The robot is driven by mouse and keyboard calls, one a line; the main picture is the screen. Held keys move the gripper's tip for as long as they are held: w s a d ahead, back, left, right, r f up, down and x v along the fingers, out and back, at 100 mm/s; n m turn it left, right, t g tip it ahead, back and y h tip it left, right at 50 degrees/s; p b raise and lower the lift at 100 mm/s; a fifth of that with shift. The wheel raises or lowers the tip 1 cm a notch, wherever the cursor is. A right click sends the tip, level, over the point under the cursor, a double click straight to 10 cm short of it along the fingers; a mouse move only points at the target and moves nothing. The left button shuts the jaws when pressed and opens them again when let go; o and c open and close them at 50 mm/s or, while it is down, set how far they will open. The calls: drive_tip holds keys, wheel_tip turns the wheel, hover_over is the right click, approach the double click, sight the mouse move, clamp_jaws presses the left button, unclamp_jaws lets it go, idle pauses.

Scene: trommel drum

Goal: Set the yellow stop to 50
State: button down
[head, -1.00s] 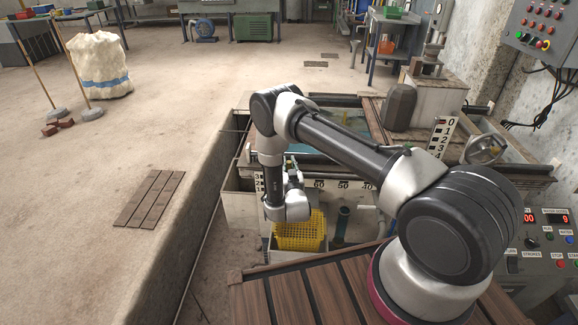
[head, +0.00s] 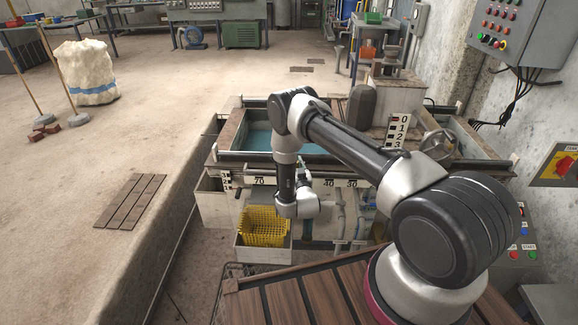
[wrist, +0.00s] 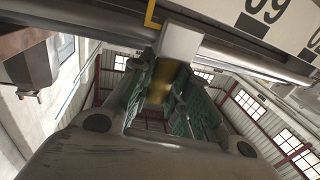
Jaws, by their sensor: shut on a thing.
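The yellow stop (wrist: 160,78) shows between my fingers in the wrist view. A pale block and a yellow bracket (wrist: 151,14) are above it at the rail. My gripper (wrist: 165,85) is shut on the stop from below. An upside-down 60 on the white scale (wrist: 285,18) stands to the right of the stop in the wrist view. In the head view the scale (head: 340,183) shows 70 left of my wrist and 40 and 30 right of it. My wrist hides the stop and the marks between there.
A yellow basket (head: 262,228) stands below and left of my wrist, in a pale bin. Pipes (head: 340,215) hang to the right. A wooden slatted deck (head: 290,295) lies in front. A control panel (head: 525,240) is at the right.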

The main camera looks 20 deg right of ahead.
drive_tip(key=shift+s+d, duration=0.3)
drive_tip(key=shift+d, duration=0.45)
drive_tip(key=c, duration=1.3)
unclamp_jaws()
drive_tip(key=s, duration=0.4)
drive_tip(key=s+a, duration=0.1)
drive_tip(key=s, duration=0.7)
drive_tip(key=shift+a, duration=0.2)
